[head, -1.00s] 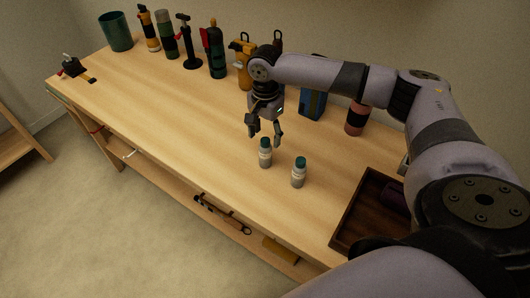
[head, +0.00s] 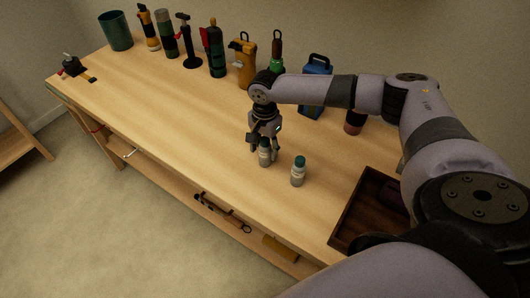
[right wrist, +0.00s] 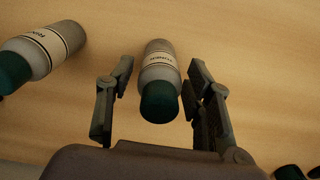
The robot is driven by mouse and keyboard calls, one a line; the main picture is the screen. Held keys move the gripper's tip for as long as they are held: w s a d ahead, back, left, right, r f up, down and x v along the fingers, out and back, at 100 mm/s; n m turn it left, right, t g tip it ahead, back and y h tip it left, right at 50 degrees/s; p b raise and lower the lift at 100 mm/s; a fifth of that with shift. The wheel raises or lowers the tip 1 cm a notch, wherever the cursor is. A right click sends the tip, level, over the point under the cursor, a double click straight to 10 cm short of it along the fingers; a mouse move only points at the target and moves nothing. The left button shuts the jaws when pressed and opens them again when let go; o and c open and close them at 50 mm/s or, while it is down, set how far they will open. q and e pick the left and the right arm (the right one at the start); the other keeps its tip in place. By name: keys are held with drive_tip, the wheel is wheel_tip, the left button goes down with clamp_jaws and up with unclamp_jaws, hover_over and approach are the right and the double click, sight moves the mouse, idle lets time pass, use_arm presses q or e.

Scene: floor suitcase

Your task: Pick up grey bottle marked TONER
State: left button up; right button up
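The grey bottle with a dark green cap (head: 265,155) stands on the wooden bench; in the right wrist view its label (right wrist: 162,58) appears to read TONER, small and upside down. My right gripper (head: 263,146) is above it with the fingers pointing down. In the right wrist view the open fingers (right wrist: 161,75) are on either side of the bottle, with a gap at each side. A second grey bottle with a green cap (head: 298,173) stands to the right; it shows at the left of the right wrist view (right wrist: 45,52). My left gripper is not in view.
A dark wooden tray (head: 350,212) lies to the right, partly behind my arm. Along the back stand a green bin (head: 116,31), several tools and bottles, a yellow item (head: 243,62) and a blue lantern-like item (head: 313,92). The bench's left middle is clear.

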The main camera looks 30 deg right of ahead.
drive_tip(key=c, duration=1)
drive_tip(key=shift+r, duration=0.1)
